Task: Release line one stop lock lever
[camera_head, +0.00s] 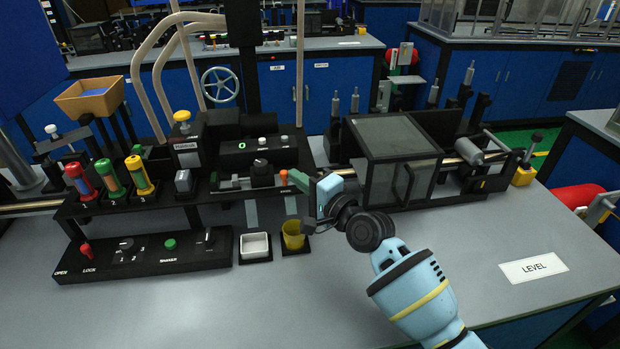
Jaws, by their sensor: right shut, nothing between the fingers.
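A small orange-topped lever (284,178) stands at the right end of the black machine's front shelf; the small label below it is too small to read. A red lever (86,250) sits at the left end of the front control box, between the words OPEN and LOCK. I cannot tell for sure which of the two is the stop lock lever. My right gripper (301,181) is shut and empty, with its tips close to the right of the orange-topped lever. Whether they touch it I cannot tell. My left gripper is out of view.
The black control box (215,259) lies at the front left. A white tray (255,246) and a yellow cup (293,236) stand below the gripper. A dark glazed enclosure (400,140) stands to the right. The bench front (430,240) around the LEVEL label (533,268) is clear.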

